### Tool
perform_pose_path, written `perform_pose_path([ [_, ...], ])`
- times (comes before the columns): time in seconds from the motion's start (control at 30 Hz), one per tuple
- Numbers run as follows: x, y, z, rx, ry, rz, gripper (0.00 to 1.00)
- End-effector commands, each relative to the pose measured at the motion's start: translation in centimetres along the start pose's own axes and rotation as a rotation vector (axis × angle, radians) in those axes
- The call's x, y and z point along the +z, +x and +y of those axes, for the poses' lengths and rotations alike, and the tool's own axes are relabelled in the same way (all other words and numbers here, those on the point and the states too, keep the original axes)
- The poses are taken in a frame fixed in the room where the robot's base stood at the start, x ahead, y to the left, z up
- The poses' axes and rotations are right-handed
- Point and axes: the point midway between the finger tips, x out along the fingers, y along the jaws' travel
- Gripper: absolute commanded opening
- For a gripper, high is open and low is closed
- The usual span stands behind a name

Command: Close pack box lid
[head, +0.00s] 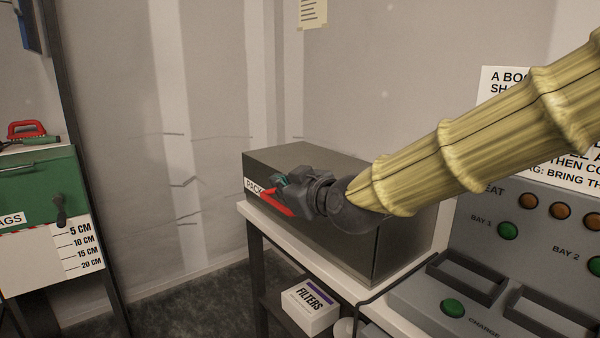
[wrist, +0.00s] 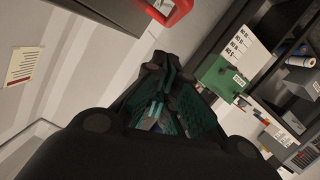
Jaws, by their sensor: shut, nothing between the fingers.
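The pack box (head: 385,238) is a dark grey box on a white-topped bench, with a white label starting "PACK" on its front. Its top (head: 300,155) looks flat, and I see no open gap, though my arm covers part of it. A red handle (head: 277,203) shows at its front; a red piece (wrist: 177,14) also shows at the top of the wrist view. My gripper (head: 280,181) is in front of the box, just above the red handle, pointing left. Its fingers (wrist: 160,68) are shut and empty. I cannot tell whether it touches the box.
A white filters box (head: 311,308) sits below the bench. At right is a grey charging panel (head: 490,225) with green and orange buttons. At left stands a green case (head: 40,185) with a red-handled tool (head: 27,130) on top. Floor between is clear.

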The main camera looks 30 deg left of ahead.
Motion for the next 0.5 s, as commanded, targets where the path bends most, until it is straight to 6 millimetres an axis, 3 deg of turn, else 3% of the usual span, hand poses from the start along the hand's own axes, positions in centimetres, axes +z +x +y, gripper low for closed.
perform_pose_path([
  [0.2,2.5,1.2,-1.9,-0.013,-0.001,0.003,0.00],
  [0.5,3.8,1.7,-2.4,-0.015,-0.002,0.005,0.00],
])
